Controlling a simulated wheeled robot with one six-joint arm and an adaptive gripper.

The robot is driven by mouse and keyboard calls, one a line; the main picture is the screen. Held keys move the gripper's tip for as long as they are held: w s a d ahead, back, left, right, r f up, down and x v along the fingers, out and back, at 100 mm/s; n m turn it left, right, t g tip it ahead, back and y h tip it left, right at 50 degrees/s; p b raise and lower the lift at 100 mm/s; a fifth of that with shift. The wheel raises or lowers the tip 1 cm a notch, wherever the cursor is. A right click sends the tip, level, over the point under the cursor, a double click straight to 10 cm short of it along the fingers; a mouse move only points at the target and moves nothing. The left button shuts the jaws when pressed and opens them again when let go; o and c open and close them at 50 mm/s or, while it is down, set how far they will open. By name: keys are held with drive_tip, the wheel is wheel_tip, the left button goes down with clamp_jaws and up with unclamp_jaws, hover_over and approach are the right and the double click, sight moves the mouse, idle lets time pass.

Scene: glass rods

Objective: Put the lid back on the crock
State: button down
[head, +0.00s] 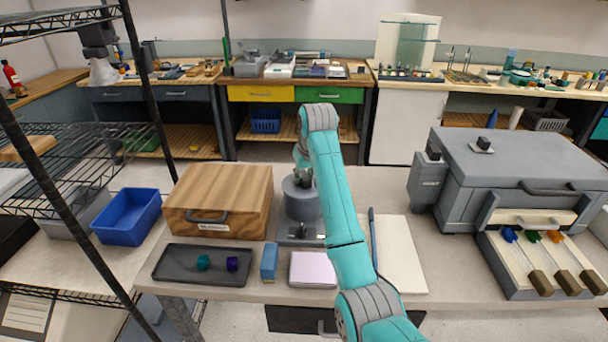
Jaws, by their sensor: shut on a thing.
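The crock (302,208) is a grey round vessel standing on the worktop, just right of the wooden box, upright. My gripper (305,182) is over the crock's top, with my arm coming in from the front right. It is shut on the lid, a grey disc (293,184) that shows at the crock's mouth. The lid and the crock are close in colour, so I cannot tell whether the lid touches the rim or is a little above it. My arm hides the right side of the crock and part of the gripper.
A wooden box (218,196) stands close left of the crock. In front are a dark tray (172,272) with two small blocks, a blue block (269,262) and a pale pad (313,269). A white board (402,262) and a large grey machine (515,160) stand right.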

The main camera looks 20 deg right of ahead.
drive_tip(key=shift+f, duration=0.3)
drive_tip(key=c, duration=1.2)
unclamp_jaws()
